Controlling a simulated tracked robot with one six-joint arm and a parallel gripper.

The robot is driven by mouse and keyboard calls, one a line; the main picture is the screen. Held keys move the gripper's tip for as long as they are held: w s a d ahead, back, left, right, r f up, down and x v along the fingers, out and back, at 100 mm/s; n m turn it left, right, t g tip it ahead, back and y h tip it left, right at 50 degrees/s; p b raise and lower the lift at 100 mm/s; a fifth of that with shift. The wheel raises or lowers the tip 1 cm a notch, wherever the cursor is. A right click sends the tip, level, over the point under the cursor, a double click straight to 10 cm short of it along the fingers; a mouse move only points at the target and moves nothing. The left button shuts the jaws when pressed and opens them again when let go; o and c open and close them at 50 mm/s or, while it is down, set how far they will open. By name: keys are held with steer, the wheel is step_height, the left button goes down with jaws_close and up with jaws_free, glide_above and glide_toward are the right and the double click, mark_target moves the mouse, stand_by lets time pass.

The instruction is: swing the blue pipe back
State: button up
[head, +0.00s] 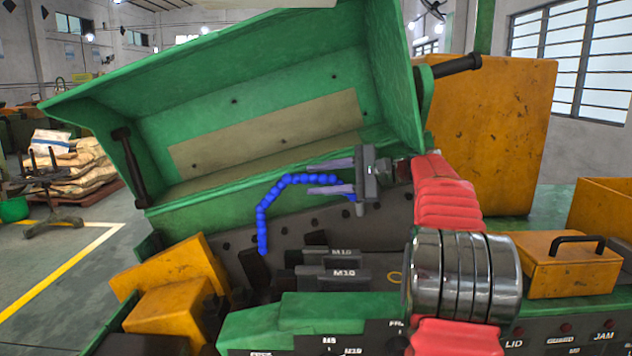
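The blue pipe (265,205) is a beaded, jointed hose. It rises from the dark machine bed, bends over to the right and ends at about the height of my gripper. My gripper (320,178) points left, with one finger above the other and a clear gap between them. The pipe's free end lies in the picture between the two fingers, closer to the lower one. The gripper looks open, and I cannot tell whether a finger touches the pipe.
A raised green lid (290,85) stands open behind the pipe. Dark blocks marked M10 (335,272) sit below my gripper. Yellow boxes (175,290) stand at the left, a tall yellow housing (500,130) at the right, and a yellow handled box (570,270) at the front right.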

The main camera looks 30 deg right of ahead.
steer(key=v, duration=1.3)
steer(key=shift+s, duration=0.15)
